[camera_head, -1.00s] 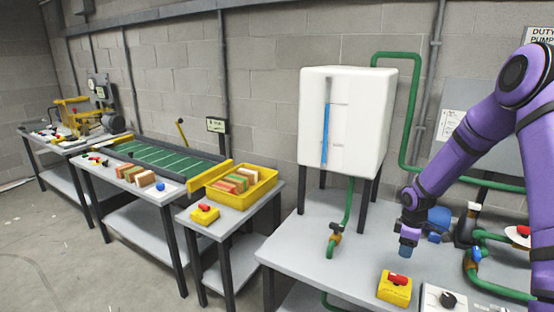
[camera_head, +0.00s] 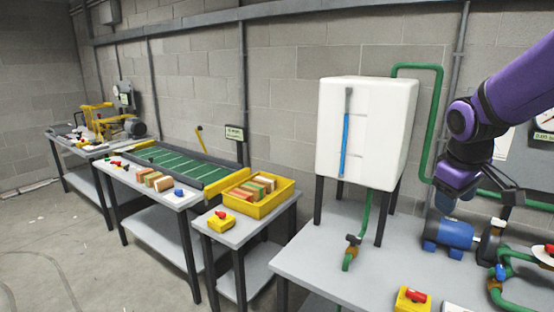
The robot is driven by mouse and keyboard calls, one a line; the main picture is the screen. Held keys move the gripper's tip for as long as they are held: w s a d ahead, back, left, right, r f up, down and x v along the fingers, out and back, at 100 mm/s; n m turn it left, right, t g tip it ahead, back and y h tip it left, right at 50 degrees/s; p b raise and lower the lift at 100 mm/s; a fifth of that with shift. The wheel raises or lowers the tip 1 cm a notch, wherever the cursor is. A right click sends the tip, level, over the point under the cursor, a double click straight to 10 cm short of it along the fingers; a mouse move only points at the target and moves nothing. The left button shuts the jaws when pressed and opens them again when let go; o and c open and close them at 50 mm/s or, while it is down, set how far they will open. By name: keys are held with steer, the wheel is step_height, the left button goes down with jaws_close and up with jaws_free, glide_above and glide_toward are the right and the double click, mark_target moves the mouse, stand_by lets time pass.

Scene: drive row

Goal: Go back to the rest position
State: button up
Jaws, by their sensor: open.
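My gripper (camera_head: 447,203) hangs from the purple arm at the right of the head view, above the blue motor (camera_head: 452,236) on the near bench. Its fingers point down and are apart, with nothing seen between them. It is clear of the bench top and to the right of the white tank (camera_head: 366,130).
The near bench (camera_head: 335,235) carries a yellow box with a red switch (camera_head: 413,299), green pipes and valves. To the left stand a small table with a yellow crate (camera_head: 258,207), a green conveyor (camera_head: 175,161) and a far bench. The floor (camera_head: 70,250) at left is open.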

steer(key=s+a+r+m+t+y, duration=0.1)
steer(key=s+a+r+m, duration=0.1)
steer(key=s, duration=0.7)
steer(key=s+a+r+m+t+y, duration=0.1)
steer(key=s+a+r, duration=0.3)
steer(key=s, duration=0.6)
steer(key=shift+s+r+m, duration=0.2)
steer(key=shift+r+m, duration=0.2)
steer(key=shift+m, duration=0.4)
